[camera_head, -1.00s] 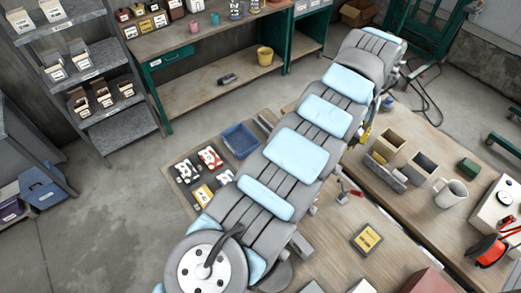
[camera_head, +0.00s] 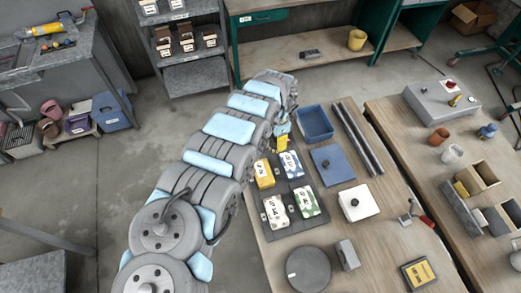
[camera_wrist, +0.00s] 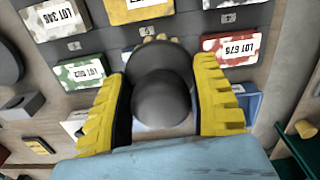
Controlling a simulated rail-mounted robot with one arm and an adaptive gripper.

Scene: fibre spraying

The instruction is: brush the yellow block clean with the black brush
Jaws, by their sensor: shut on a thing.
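In the wrist view the yellow block (camera_wrist: 138,10) is at the top, partly cut off. My gripper (camera_head: 282,143) is just behind the tray. In the wrist view my gripper (camera_wrist: 162,70) has its yellow fingers closed on a dark rounded thing, which I take as the black brush (camera_wrist: 160,95).
A blue bin (camera_head: 315,122) stands right of my gripper. A blue plate (camera_head: 333,165), a white plate with a black knob (camera_head: 356,203), dark bars (camera_head: 359,138) and a grey disc (camera_head: 308,269) lie around the tray. Open boxes (camera_head: 476,178) stand on the right bench.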

